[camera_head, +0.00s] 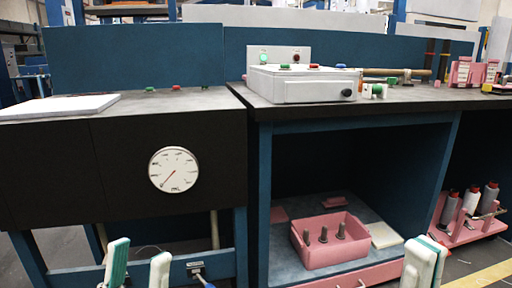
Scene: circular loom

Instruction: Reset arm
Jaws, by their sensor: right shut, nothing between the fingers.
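My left gripper (138,264) shows at the bottom left of the head view. Its two pale fingers, one with a green pad, stand apart with nothing seen between them. It is in front of the lower frame of the loom bench. My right gripper (424,264) shows at the bottom right, its white fingers closed together and empty. It is in front of the lower shelf, just right of the pink bin. The rest of both arms is out of view.
A dark worktop (207,99) carries a white control box (302,88) and a white panel (60,106). A round gauge (173,169) is on the front. A pink bin (331,254) with grey spools sits on the lower shelf. A pink spool rack (468,232) stands at right.

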